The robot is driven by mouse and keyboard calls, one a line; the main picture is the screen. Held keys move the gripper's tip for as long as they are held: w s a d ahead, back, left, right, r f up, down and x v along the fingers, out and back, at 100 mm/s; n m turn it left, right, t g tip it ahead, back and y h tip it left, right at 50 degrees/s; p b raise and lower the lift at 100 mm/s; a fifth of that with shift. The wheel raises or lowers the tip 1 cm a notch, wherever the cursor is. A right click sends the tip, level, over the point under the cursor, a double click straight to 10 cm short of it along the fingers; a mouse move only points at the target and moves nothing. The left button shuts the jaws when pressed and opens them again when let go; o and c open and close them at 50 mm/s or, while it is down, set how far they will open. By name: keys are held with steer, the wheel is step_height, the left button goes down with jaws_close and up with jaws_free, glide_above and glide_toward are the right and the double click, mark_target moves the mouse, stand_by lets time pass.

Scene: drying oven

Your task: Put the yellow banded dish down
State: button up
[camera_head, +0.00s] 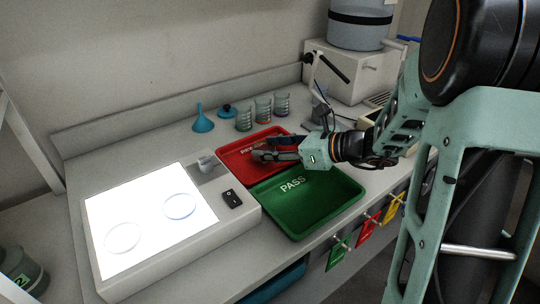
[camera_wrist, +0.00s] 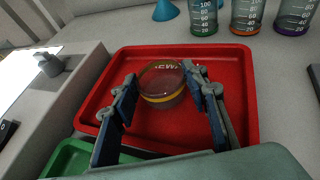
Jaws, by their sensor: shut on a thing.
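The yellow banded dish (camera_wrist: 162,82) is a clear round dish with a yellow band near its rim. In the wrist view it sits level between the fingers of my gripper (camera_wrist: 160,78), over the far middle of the red tray (camera_wrist: 245,98). My gripper is shut on the dish, with one finger at each side. Whether its base touches the tray floor I cannot tell. In the head view my gripper (camera_head: 262,155) is low over the red tray (camera_head: 232,156), and the dish is too small and covered to make out. The tray's white lettering is partly hidden.
A green tray marked PASS (camera_head: 330,195) adjoins the red tray in front. A lit light box (camera_head: 240,218) at left bears two clear dishes, one blue-rimmed (camera_head: 180,206). A blue funnel (camera_head: 203,122) and several graduated beakers (camera_head: 262,108) stand behind the red tray.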

steer(key=shift+f, duration=0.1)
steer(key=shift+f, duration=0.1)
steer(key=shift+f, duration=0.15)
steer(key=o, duration=1.1)
steer(key=shift+s+d+r, duration=0.1)
steer(key=shift+d+r, duration=0.15)
steer(key=shift+r, duration=0.2)
steer(key=p+v, duration=0.2)
steer(key=v, duration=0.9)
steer(key=shift+s+d, duration=0.15)
steer(key=shift+d, duration=0.05)
